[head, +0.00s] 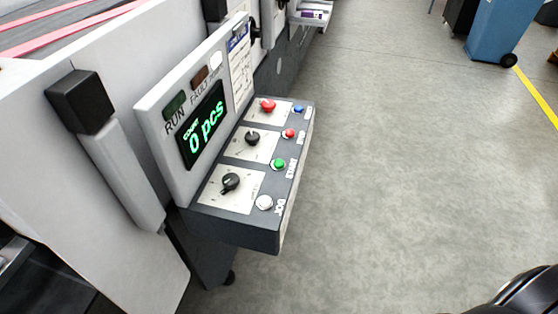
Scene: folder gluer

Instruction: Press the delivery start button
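The green start button (278,164) sits on the sloped top of the dark control panel (235,229), beside a label reading START. It stands between a red button (289,133) farther up the panel and a white button (265,202) marked JOG nearer to me. Nothing covers the green button. A black rounded part, apparently of my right arm, shows at the bottom right corner, well away from the panel. No gripper fingers are visible, and my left gripper is out of view.
A display (204,126) reading "0 pcs" rises behind the buttons. The panel also has a red mushroom button (267,105), a blue button (298,109) and black knobs (230,182). Open grey floor (400,170) lies right of the panel; a blue bin (508,28) stands far off.

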